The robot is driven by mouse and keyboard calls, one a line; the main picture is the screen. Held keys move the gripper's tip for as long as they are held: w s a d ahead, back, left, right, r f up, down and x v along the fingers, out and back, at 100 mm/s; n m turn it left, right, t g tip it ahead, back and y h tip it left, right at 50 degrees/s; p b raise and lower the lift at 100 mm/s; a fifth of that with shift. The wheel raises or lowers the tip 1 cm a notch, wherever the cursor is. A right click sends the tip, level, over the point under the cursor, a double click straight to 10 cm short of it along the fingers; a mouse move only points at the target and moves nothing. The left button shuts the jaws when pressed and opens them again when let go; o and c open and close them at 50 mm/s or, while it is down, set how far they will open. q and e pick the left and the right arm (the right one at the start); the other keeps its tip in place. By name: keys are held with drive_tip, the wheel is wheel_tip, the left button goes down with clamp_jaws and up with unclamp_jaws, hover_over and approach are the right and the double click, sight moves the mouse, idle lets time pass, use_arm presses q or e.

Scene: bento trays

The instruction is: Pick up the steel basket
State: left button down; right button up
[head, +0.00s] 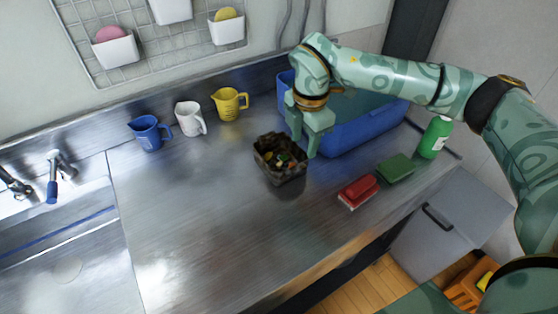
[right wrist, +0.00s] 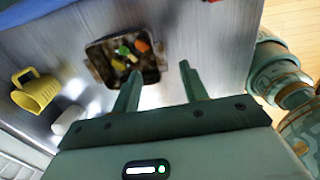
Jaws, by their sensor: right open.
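The steel basket (head: 289,177) looks dark and brownish, and stands upright on the metal counter with small green, yellow and orange pieces inside. My right gripper (head: 303,148) is open, with its fingers pointing down just to the right of the basket's far side. In the right wrist view, the basket (right wrist: 98,64) lies beyond the open fingertips (right wrist: 158,78), mostly to the left of the gap between them. No contact is clear. My left gripper is not in view.
A blue tub (head: 352,133) stands behind my right gripper. Blue (head: 150,134), white (head: 189,119) and yellow (head: 228,104) jugs line the back. Red (head: 358,190) and green (head: 396,167) blocks and a green bottle (head: 434,138) are at right. The counter's left front is clear.

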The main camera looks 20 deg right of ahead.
hover_over(298, 167)
drive_tip(key=f, duration=0.4)
drive_tip(key=shift+s+d+f+b, duration=0.2)
drive_tip(key=shift+d+b, duration=0.15)
drive_tip(key=f, duration=0.1)
drive_tip(key=f+b, duration=0.1)
drive_tip(key=f, duration=0.3)
drive_tip(key=shift+w+a+f+b, duration=0.15)
drive_tip(key=shift+a+f+b, duration=0.1)
drive_tip(key=shift+a+b, duration=0.15)
drive_tip(key=shift+r, duration=0.1)
clamp_jaws()
